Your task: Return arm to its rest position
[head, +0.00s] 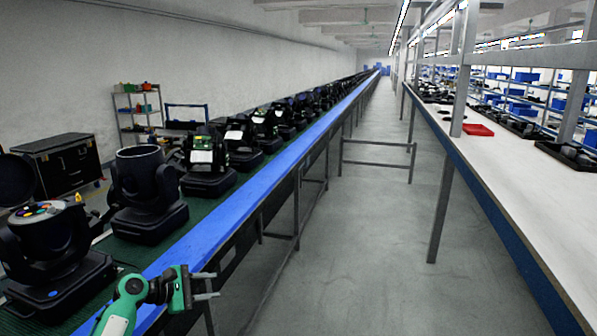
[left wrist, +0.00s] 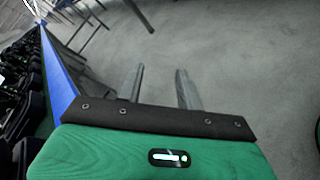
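My left arm comes in at the bottom left of the head view. Its gripper (head: 213,285) is open and empty, beside the blue edge of the conveyor line and pointing right over the aisle. In the left wrist view the two grey fingers (left wrist: 160,88) stand apart with only the grey floor between and beyond them. My right gripper is in neither view.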

